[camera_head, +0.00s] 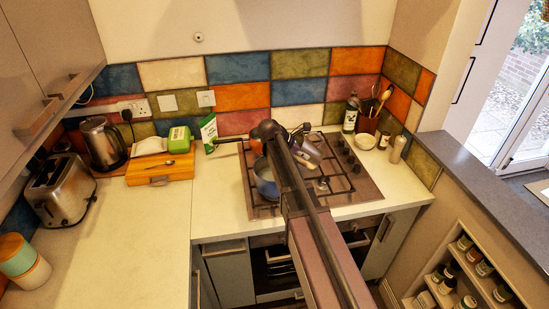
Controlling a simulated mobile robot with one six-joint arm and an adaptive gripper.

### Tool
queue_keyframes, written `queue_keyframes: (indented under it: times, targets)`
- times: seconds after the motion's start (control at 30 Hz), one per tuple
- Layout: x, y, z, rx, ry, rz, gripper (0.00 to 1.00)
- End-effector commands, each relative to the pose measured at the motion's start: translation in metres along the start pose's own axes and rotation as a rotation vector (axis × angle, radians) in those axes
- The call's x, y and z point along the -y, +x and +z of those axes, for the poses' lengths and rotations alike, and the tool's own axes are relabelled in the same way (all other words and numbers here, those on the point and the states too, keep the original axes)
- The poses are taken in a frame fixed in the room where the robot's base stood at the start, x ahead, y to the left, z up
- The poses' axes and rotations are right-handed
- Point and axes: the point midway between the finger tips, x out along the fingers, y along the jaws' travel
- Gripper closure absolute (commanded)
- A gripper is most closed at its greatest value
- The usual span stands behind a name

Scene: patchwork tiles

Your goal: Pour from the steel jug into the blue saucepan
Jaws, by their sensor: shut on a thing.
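The blue saucepan (266,183) stands on the left front of the gas hob, partly hidden behind my arm. The steel jug (309,154) is just right of my arm, above the middle of the hob, and looks tilted. My gripper (299,137) is at the far end of my arm, shut on the steel jug. My arm hides much of the grip, and I cannot tell where the jug's mouth is or whether anything flows from it.
The hob (342,183) has black grates. An orange-brown pan (257,146) stands behind the saucepan. Utensils in a holder (368,122) and a dark bottle (351,113) stand back right. A kettle (103,143), toaster (60,188) and wooden box (160,168) stand left.

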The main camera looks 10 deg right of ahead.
Motion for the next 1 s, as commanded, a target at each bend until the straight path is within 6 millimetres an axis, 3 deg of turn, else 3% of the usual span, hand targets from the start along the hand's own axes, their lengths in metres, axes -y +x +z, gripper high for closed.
queue_keyframes:
  times: [0.07, 1.0]
  targets:
    - [0.0002, -0.0022, 0.0101, -0.059, 0.007, -0.001, 1.00]
    - [0.0006, 0.0066, 0.0101, -0.164, 0.000, 0.001, 1.00]
